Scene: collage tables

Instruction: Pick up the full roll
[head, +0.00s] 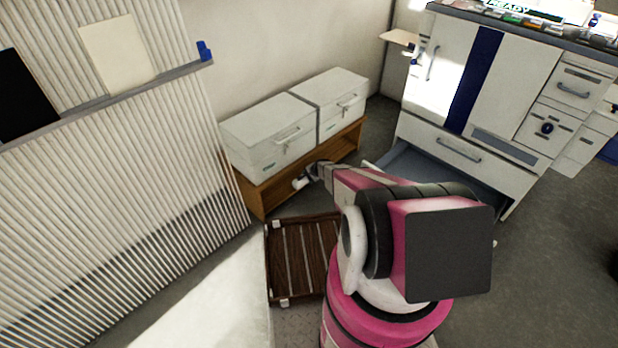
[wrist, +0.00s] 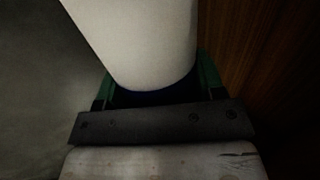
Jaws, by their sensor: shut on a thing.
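A white roll (wrist: 140,40) fills the upper middle of the wrist view, between the green fingers of my gripper (wrist: 155,85). The gripper is shut on the roll. In the head view my gripper (head: 312,174) is at the front of the low wooden shelf, with a small white end of the roll (head: 299,184) showing at its left. My arm hides part of the area around it. The roll's far end is out of the wrist view.
Two white boxes (head: 268,135) stand on the wooden shelf (head: 258,196) by the wall. A dark slatted wooden pallet (head: 290,255) lies on the floor in front. A white cabinet (head: 510,90) with an open lower drawer (head: 425,170) stands at right. Ribbed panelling is at left.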

